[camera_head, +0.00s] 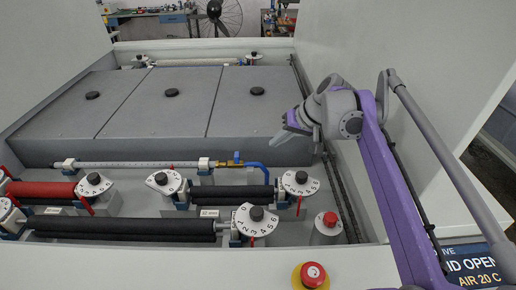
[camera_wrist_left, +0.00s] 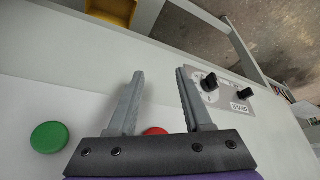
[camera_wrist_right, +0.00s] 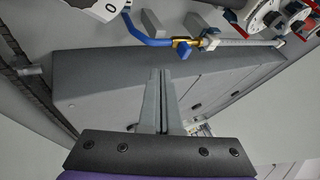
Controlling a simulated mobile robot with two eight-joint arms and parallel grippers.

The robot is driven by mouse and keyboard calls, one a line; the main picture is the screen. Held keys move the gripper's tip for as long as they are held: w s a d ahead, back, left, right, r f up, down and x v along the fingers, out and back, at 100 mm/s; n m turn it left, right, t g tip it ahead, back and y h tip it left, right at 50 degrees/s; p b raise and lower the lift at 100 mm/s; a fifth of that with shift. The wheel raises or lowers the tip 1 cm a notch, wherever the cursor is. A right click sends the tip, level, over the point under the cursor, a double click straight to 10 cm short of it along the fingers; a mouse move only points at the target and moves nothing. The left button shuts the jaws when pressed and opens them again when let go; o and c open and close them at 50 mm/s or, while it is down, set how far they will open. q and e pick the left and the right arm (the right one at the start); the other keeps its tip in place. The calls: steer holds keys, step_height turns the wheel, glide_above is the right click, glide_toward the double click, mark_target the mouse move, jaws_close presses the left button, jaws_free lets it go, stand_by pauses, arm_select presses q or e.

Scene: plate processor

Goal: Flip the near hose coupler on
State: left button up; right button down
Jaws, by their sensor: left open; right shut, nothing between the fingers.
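A brass hose coupler (camera_head: 232,163) with a blue handle sits at the right end of a thin grey bar, in front of the grey covers. A blue hose (camera_head: 258,169) runs from it to the right. In the right wrist view, the coupler (camera_wrist_right: 207,40) and its blue handle (camera_wrist_right: 182,50) show just beyond the fingertips. My right gripper (camera_head: 284,134) is shut and empty, above the right end of the covers, apart from the coupler. My left gripper (camera_wrist_left: 160,74) is open and empty in the left wrist view, and out of the head view.
Dark rollers (camera_head: 120,226) with numbered dials (camera_head: 256,220) lie in front of the coupler. A red button (camera_head: 330,219) and a red emergency button (camera_head: 313,274) are at the front right. A green button (camera_wrist_left: 49,137) and a knob panel (camera_wrist_left: 222,88) show near my left gripper.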

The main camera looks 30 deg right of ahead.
mark_target(237, 155)
steer(key=x, duration=0.3)
steer(key=a+x, duration=0.1)
steer(key=x, duration=0.3)
steer(key=a+r+b+x, duration=0.1)
steer(key=x, duration=0.3)
steer(key=shift+w, duration=0.25)
steer(key=shift+w+a, duration=0.35)
steer(key=shift+a, duration=0.15)
steer(key=shift+w+a+r+p, duration=0.1)
steer(key=shift+w+a+p, duration=0.5)
steer(key=shift+a, duration=0.5)
